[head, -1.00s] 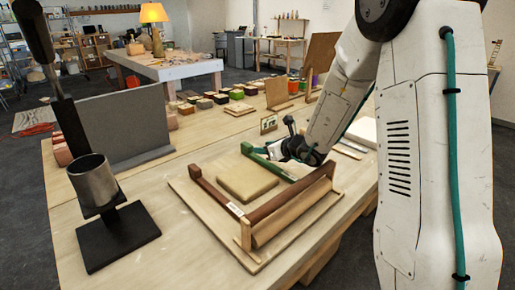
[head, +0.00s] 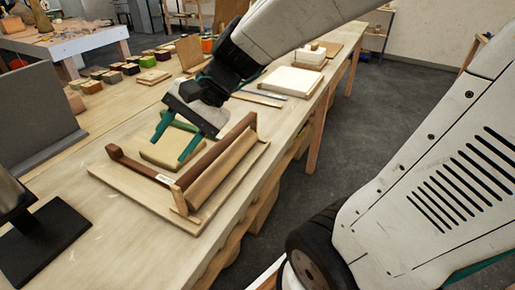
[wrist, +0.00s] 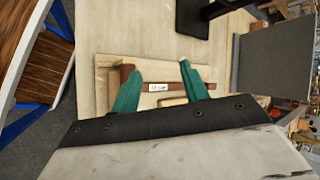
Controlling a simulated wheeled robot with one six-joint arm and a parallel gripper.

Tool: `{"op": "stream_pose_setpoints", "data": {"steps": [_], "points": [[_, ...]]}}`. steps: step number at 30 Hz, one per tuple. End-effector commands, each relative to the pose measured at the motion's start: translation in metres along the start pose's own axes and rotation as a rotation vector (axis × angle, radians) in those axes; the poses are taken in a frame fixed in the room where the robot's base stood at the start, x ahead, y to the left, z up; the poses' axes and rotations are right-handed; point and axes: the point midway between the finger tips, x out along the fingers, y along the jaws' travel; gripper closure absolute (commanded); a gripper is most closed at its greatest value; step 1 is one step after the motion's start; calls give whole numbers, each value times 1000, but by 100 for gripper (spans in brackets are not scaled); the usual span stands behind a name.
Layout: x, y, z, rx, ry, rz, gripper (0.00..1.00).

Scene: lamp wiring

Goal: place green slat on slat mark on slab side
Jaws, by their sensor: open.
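The green slat (head: 178,122) shows only in part in the head view, at the far side of the wooden base board, behind my fingers. The tan slab (head: 150,158) lies flat on the board, partly covered by my gripper. My gripper (head: 169,149) is open and empty, its teal fingers spread and pointing down over the slab area. In the wrist view my gripper (wrist: 158,68) is open above the board, and I cannot make out the green slat. A dark brown slat (head: 135,166) with a white label (head: 163,179) runs along the near left side. I cannot make out the slat mark.
A brown rail with a tan panel (head: 215,165) stands at the board's right edge, near the gripper. A grey upright panel (head: 35,110) and a black stand (head: 45,240) are on the left. Several small blocks lie farther back. A white box (head: 290,82) stands beyond the arm.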

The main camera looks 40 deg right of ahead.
Motion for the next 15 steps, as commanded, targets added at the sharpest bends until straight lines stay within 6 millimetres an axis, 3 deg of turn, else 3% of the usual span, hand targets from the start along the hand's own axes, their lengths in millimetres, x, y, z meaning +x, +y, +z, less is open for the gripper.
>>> {"op": "stream_pose_setpoints", "data": {"steps": [1, 3, 7, 10, 15], "points": [[-9, 17, 19, -144, 16, 92, 55], [-23, 46, 35, -328, 42, 238, 55], [-53, 91, 46, -595, 98, 479, 55], [-73, 112, 46, -722, 136, 615, 55], [-91, 127, 44, -810, 168, 725, 55]]}}
